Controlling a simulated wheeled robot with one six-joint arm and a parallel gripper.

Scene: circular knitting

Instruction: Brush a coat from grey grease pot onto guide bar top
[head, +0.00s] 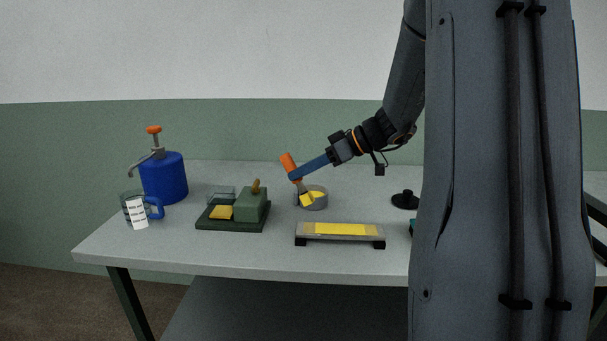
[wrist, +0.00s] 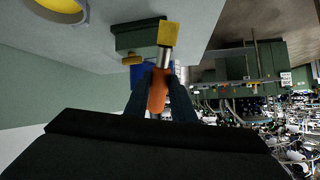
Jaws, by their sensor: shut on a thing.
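My gripper (head: 294,175) has blue fingers and is shut on the orange handle of a brush (head: 288,161). The brush is tilted, its yellow tip pointing down at the grey grease pot (head: 321,203). In the head view the tip overlaps the pot's opening; whether it touches the grease is unclear. In the wrist view, the brush (wrist: 157,92) shows its metal ferrule and yellow tip, and part of the pot (wrist: 82,17) shows at the top left. The guide bar (head: 340,241) lies in front of the pot, with a yellow strip along its top.
A green block on a dark tray (head: 232,226), with a yellow pad and a clear box, stands left of the pot. Further left are a blue pump can (head: 165,178) and a labelled glass mug (head: 137,211). A black round object (head: 405,200) sits right.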

